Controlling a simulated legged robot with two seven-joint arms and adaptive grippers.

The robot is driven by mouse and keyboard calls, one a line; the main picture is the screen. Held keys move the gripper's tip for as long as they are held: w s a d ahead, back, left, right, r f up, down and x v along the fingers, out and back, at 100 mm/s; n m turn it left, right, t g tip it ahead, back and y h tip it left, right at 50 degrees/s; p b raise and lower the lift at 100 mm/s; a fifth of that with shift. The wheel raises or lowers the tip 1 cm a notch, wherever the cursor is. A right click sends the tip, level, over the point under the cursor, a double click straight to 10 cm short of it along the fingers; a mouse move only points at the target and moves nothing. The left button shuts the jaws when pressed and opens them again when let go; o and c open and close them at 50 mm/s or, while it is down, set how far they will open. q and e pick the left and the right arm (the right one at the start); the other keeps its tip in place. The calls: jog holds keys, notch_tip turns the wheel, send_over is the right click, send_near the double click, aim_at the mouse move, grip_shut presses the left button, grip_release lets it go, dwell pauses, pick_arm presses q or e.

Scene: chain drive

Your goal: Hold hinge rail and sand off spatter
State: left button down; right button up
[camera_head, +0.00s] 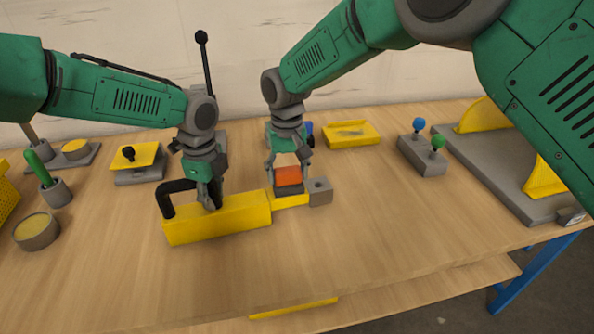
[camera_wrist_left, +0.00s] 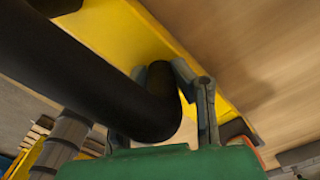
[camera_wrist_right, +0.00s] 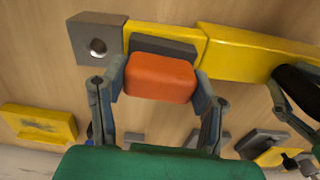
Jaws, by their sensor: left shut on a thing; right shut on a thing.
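A long yellow rail (camera_head: 235,218) with a black arched handle (camera_head: 167,203) lies on the table. Its right end continues as a thinner yellow section (camera_head: 292,203) up to a grey end block with a hole (camera_head: 320,190). My left gripper (camera_head: 210,196) is shut on the handle; in the left wrist view the black handle (camera_wrist_left: 158,110) passes between the fingers. My right gripper (camera_head: 289,170) is shut on an orange block with a dark grey base (camera_wrist_right: 160,78). That base is over the thinner yellow section, seemingly touching it. No spatter can be made out on the rail.
Behind stand a yellow tray with a dark mark (camera_head: 352,134) and a grey block with blue and green knobs (camera_head: 422,155). A grey base with yellow brackets (camera_head: 500,170) is at right. A round tin (camera_head: 37,232) and green-handled tool (camera_head: 40,168) are at left. The front table is clear.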

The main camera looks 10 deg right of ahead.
jog(key=a, duration=0.4)
jog(key=shift+s, duration=0.25)
notch_tip(320, 180, up, 8)
dwell(0.4)
jog(key=shift+d, duration=0.1)
pick_arm(q)
jog(key=c, duration=1.3)
grip_release()
notch_tip(320, 180, up, 12)
jog(key=shift+w+f, duration=0.1)
